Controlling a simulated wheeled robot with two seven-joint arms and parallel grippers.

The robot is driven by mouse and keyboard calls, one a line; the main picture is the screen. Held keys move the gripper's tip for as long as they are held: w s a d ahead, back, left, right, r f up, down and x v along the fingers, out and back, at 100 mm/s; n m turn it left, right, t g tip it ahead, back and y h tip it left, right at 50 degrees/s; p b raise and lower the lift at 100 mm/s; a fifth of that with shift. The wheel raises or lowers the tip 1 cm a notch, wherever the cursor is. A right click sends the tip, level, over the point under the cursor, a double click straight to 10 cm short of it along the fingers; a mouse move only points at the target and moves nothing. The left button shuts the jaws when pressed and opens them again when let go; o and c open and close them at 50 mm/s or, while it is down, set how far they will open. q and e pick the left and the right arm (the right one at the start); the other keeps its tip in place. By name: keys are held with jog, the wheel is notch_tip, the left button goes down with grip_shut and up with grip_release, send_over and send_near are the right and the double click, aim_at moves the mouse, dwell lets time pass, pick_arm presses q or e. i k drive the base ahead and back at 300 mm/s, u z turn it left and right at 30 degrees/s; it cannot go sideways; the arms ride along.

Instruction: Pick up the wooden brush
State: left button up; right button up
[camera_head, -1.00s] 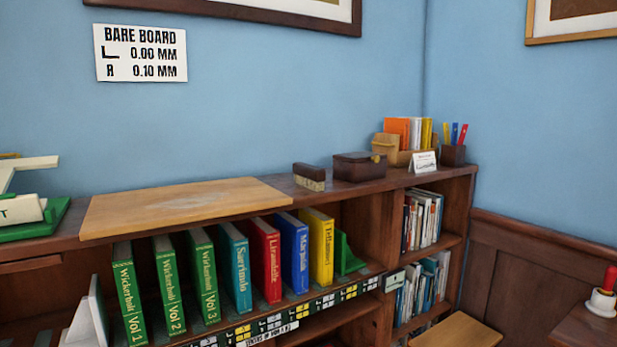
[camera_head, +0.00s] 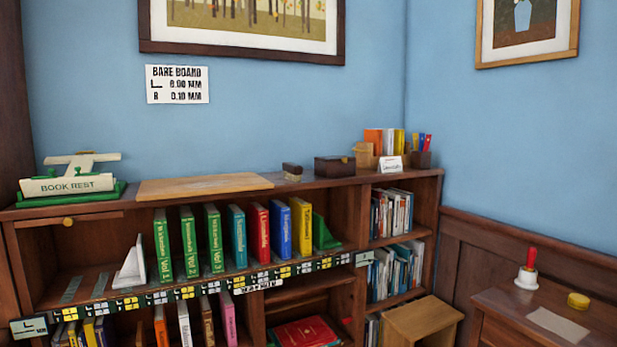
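The wooden brush (camera_head: 292,171) is a small block with a dark brown top and pale bristles below. It rests on top of the wood bookcase (camera_head: 352,182), between a bare wooden board (camera_head: 205,186) and a dark brown box (camera_head: 334,166). It stands apart from both. Neither of my grippers shows in the head view.
A green and white book rest (camera_head: 72,183) stands on the bookcase's left end. A card, file box and pen cup (camera_head: 421,159) stand at its right end. A wooden stool (camera_head: 421,323) and a side desk (camera_head: 535,318) are at right.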

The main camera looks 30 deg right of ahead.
aim_at(292, 172)
jog(key=z, duration=0.7)
jog(key=i, duration=0.5)
jog(key=z, duration=0.65)
jog(key=i, duration=0.95)
jog(key=u, duration=0.65)
jog(key=i, duration=0.65)
jog(key=u, duration=0.65)
